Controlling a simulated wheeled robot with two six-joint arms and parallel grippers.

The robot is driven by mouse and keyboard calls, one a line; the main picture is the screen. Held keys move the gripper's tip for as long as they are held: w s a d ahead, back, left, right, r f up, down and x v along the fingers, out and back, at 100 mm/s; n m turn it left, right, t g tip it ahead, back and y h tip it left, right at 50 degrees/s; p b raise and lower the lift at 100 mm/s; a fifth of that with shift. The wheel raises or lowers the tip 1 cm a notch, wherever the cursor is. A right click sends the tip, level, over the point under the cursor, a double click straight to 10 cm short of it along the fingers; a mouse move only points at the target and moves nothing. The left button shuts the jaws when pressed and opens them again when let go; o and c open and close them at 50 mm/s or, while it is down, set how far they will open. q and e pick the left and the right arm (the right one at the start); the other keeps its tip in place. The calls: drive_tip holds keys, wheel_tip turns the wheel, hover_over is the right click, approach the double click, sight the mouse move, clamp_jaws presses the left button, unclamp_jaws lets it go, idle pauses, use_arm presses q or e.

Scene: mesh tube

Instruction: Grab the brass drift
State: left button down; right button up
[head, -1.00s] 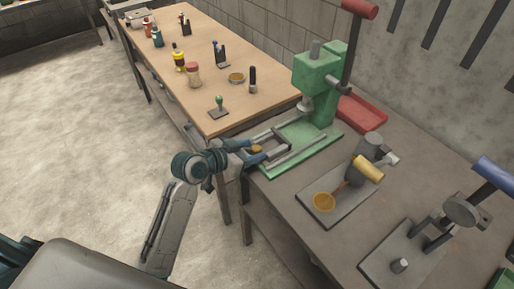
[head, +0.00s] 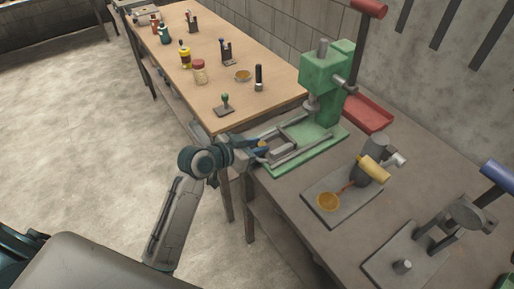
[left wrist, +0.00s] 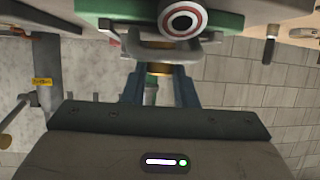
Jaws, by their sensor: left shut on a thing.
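The brass drift (head: 262,143) shows as a small brass-coloured piece at the near left end of the green arbor press (head: 318,92), by the grey frame on its base. My left gripper (head: 258,147) reaches in from the left and is shut on the drift. In the left wrist view the drift (left wrist: 158,69) shows as a brass band between the two blue fingers (left wrist: 159,82). Most of the drift is hidden by the fingers. My right gripper is not in view.
A red tray (head: 368,112) lies behind the press. A wooden table (head: 213,62) with bottles and small tools is beyond. The floor at left is clear.

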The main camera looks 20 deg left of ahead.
use_arm(q)
drive_tip(key=r, duration=0.1)
drive_tip(key=s+r+b, duration=0.1)
drive_tip(key=shift+r, duration=0.3)
drive_tip(key=s+r+p, duration=0.1)
drive_tip(key=s, duration=1.4)
drive_tip(key=shift+r, duration=0.4)
